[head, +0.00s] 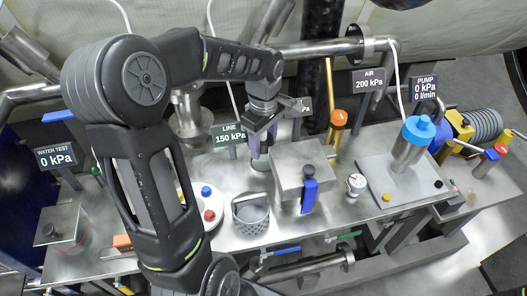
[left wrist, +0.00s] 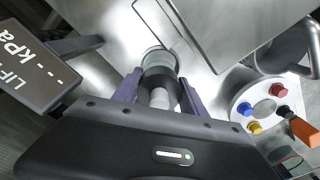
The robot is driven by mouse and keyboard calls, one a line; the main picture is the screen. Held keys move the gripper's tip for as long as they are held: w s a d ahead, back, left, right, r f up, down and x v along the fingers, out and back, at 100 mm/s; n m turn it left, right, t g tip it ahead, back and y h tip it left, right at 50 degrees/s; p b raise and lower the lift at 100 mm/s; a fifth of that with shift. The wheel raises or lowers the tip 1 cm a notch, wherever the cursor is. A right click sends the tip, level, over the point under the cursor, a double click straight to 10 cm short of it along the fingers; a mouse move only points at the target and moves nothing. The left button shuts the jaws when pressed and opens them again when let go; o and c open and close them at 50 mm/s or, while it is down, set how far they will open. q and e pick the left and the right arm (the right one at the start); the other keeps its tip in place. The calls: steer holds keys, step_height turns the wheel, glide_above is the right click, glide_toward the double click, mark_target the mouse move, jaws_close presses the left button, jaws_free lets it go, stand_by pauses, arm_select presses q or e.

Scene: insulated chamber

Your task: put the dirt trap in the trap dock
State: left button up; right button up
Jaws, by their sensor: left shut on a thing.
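My left gripper (head: 262,143) is over the middle of the steel bench, pointing down. Its purple fingers (left wrist: 160,92) are shut on a short, clear-grey cylinder (left wrist: 160,62), which I take to be the dirt trap. In the head view the cylinder (head: 260,163) shows just below the fingers, upright, left of a steel box. Its lower end is at or close to the bench; I cannot tell whether it touches or sits in a socket. No trap dock can be clearly made out. My right gripper is not in view.
The steel box (head: 300,168) with a blue handle stands close to the right. A round white plate with coloured knobs (left wrist: 257,122) is nearby.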

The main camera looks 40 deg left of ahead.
mark_target(263, 153)
arm_select(q)
steer(key=shift+f, duration=1.85)
steer(key=shift+f, duration=0.15)
steer(key=o, duration=1.4)
step_height(263, 153, up, 12)
steer(key=shift+r, duration=0.15)
